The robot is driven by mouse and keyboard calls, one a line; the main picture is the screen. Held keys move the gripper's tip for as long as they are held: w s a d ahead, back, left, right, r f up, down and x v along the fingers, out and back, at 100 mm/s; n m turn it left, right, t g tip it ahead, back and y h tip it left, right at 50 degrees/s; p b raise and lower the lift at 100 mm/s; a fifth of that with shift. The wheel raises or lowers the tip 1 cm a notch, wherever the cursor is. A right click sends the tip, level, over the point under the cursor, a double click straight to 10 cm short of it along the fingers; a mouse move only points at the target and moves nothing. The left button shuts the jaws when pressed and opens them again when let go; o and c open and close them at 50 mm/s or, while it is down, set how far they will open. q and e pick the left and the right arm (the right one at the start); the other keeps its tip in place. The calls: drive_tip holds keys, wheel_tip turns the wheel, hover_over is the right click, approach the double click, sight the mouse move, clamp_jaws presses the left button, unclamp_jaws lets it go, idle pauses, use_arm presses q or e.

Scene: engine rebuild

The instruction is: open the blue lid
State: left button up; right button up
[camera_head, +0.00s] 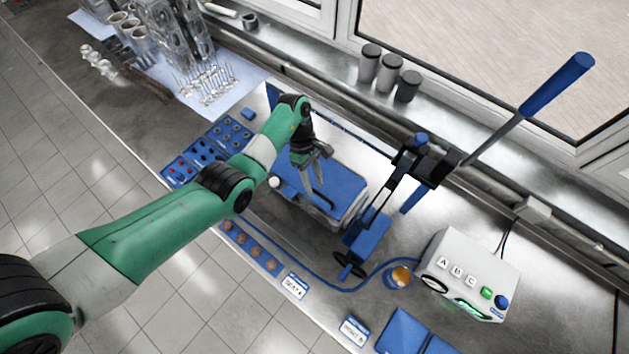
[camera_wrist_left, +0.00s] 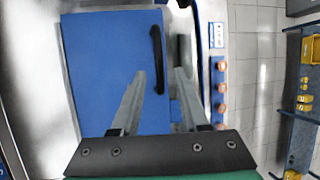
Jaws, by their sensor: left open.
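The blue lid (camera_head: 343,183) lies flat on a grey box in the middle of the bench and looks closed. It fills much of the left wrist view (camera_wrist_left: 105,70). A black curved handle (camera_wrist_left: 156,50) runs along its right edge there. My left gripper (camera_head: 313,178) is above the lid, open and empty. In the left wrist view its two fingers (camera_wrist_left: 160,75) point toward the handle, one on each side of its lower part. Whether they touch it cannot be told. My right gripper is not in view.
A blue press with a long lever (camera_head: 515,118) stands right of the box. A control box with buttons (camera_head: 468,272) is further right. Grey canisters (camera_head: 389,72) stand on the window ledge. Blue trays of small parts (camera_head: 190,165) lie left of the box.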

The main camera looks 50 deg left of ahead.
use_arm(q)
drive_tip(key=shift+d+f, duration=0.25)
drive_tip(key=shift+f, duration=0.25)
clamp_jaws()
idle(1.1)
